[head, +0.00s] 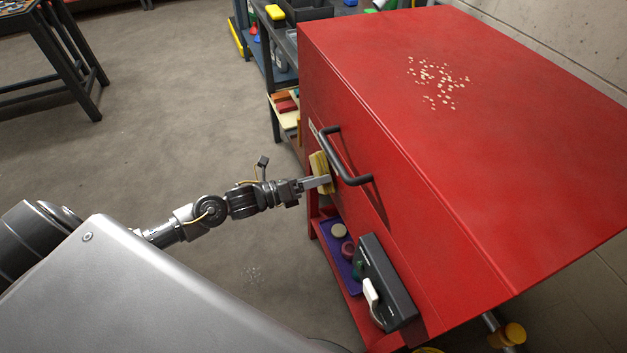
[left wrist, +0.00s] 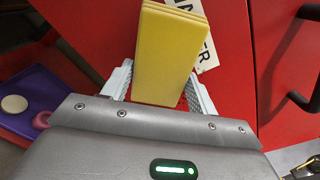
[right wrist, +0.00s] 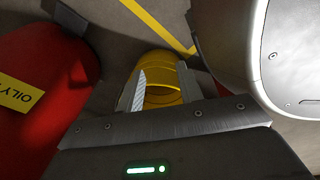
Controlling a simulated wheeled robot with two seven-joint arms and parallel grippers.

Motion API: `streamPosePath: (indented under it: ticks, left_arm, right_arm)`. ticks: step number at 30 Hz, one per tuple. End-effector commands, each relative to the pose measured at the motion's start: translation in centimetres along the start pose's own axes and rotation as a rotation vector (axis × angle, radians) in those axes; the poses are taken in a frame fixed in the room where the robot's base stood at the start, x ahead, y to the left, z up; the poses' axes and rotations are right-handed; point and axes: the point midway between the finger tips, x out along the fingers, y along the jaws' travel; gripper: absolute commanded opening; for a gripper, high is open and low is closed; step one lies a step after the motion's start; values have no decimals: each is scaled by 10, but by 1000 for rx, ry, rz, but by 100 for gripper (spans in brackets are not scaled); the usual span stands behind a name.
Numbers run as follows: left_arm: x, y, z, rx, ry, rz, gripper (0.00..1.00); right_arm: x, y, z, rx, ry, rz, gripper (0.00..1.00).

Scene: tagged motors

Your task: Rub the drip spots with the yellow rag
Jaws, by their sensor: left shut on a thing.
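The yellow rag (head: 320,166) is a folded, block-like pad. My left gripper (head: 318,183) is shut on it, and it stands up between the fingers in the left wrist view (left wrist: 166,55). It is close to the red cabinet's side face, beside the dark handle (head: 345,160); I cannot tell whether it touches. The drip spots (head: 437,82) are a cluster of pale dots on the red cabinet's top (head: 480,150), above and right of the rag. My right gripper (right wrist: 165,92) has its fingers apart, with a yellow round object (right wrist: 163,75) seen between and beyond them.
A red container with an "OILY" label (right wrist: 20,92) stands left in the right wrist view. Faint pale specks mark the floor (head: 252,277). The cabinet top is otherwise clear.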

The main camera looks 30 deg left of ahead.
Motion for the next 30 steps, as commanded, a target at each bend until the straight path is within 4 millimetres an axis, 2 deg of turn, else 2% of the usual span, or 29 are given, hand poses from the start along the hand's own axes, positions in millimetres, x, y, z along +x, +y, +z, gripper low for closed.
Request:
streamPosePath:
  ticks: [17,30]
  left_arm:
    - [8,-2,-1,-1,1,-1,40]
    - [6,-26,-27,-2,1,-2,40]
  right_arm:
    - [2,0,0,0,0,0,36]
    - [-8,0,-1,0,0,0,36]
